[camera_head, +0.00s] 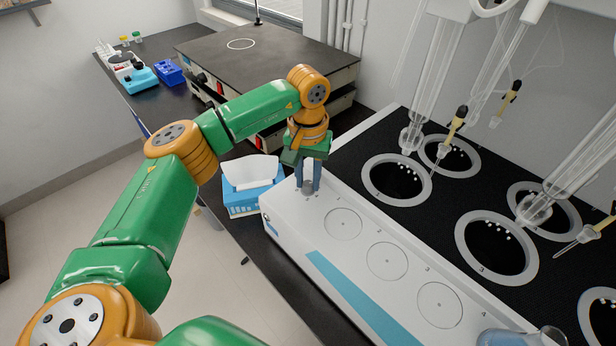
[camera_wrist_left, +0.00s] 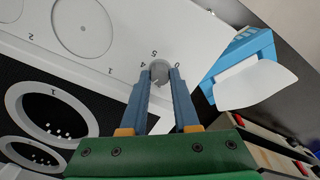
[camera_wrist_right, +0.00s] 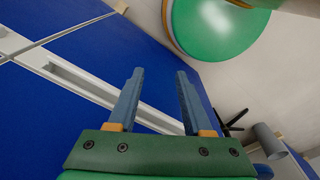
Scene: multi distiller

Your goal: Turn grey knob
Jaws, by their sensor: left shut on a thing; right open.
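The grey knob (camera_wrist_left: 160,72) is a small round dial on the white front panel of the distiller (camera_head: 345,225), at its left end. Printed numbers such as 0, 4 and 5 stand around it. My left gripper (camera_head: 307,186) points down at the panel, and its two blue fingers (camera_wrist_left: 160,78) are shut on the knob from both sides. In the head view the knob (camera_head: 308,188) shows only in part between the fingertips. My right gripper (camera_wrist_right: 153,75) shows only in its own wrist view. Its fingers are apart with nothing between them.
A blue tissue box (camera_head: 240,203) stands close left of the distiller. Numbered circles lie along the panel, and ringed black wells (camera_head: 397,180) with glassware above them lie to the right. A glass flask (camera_head: 510,338) is at the lower right. A blue surface (camera_wrist_right: 70,110) lies beyond my right gripper.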

